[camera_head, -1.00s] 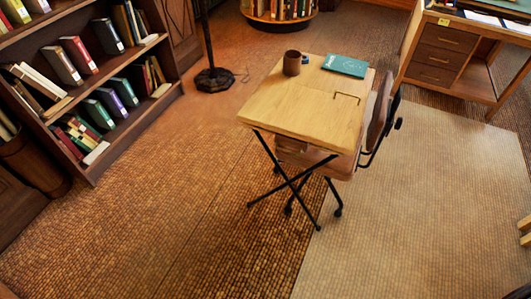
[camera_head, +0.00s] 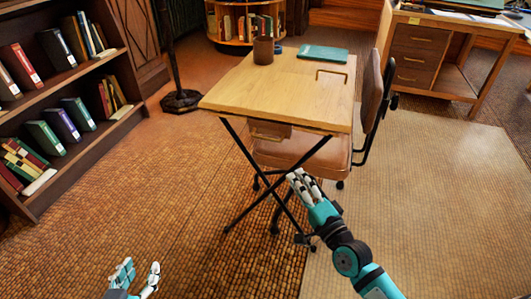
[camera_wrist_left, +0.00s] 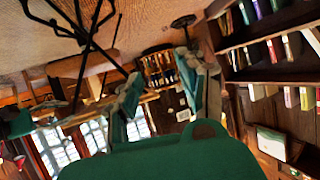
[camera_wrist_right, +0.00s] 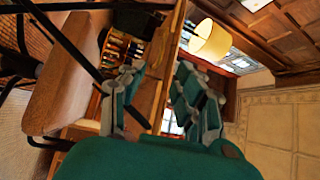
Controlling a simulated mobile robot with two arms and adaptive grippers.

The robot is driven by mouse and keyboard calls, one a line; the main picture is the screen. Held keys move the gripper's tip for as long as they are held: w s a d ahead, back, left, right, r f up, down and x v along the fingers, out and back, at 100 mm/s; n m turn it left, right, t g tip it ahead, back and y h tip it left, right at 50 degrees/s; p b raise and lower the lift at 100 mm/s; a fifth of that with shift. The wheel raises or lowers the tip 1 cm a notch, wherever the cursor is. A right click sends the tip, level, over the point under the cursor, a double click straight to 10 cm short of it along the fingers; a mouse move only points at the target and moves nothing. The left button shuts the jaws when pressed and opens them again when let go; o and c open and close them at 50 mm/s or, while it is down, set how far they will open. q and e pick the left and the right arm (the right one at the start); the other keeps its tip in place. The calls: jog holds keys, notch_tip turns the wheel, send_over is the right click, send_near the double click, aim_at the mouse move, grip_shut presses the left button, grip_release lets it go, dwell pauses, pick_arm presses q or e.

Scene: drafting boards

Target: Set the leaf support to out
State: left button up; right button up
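The light-wood drafting table (camera_head: 285,90) stands on black crossed legs in the head view. Under its near edge is a small brown wooden part (camera_head: 270,129) with a thin handle-like bar; I cannot tell if this is the leaf support. A bent metal handle (camera_head: 332,74) lies on the tabletop's right side. My right gripper (camera_head: 299,177) is open and empty, in front of and below the table's near edge; its parted fingers show in the right wrist view (camera_wrist_right: 155,90). My left gripper (camera_head: 140,267) is open and empty, low at the bottom left, away from the table.
A brown chair (camera_head: 312,152) is tucked under the table's right side. A dark cup (camera_head: 263,51) and a teal book (camera_head: 322,53) lie on the tabletop. A bookshelf (camera_head: 45,92) stands left, a lamp stand (camera_head: 181,98) behind, and a desk (camera_head: 415,55) back right. The floor left is clear.

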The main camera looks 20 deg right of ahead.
jog(key=b, duration=0.1)
send_near(266, 139)
jog(key=d+x, duration=0.1)
jog(key=x, duration=0.4)
jog(key=b+x, duration=0.1)
jog(key=x, duration=0.4)
jog(key=shift+a+f+b, duration=0.15)
jog(key=shift+a+b, duration=0.2)
jog(key=shift+a, duration=0.05)
pick_arm(q)
notch_tip(266, 139, up, 13)
jog(key=w+d+t+h, duration=0.2)
jog(key=t, duration=0.5)
jog(key=shift+d+f+t, duration=0.15)
jog(key=shift+f+t, duration=0.05)
jog(key=shift+t, duration=0.2)
pick_arm(e)
jog(key=shift+w+a, duration=0.1)
jog(key=shift+w, duration=0.2)
jog(key=shift+c, duration=0.3)
grip_shut()
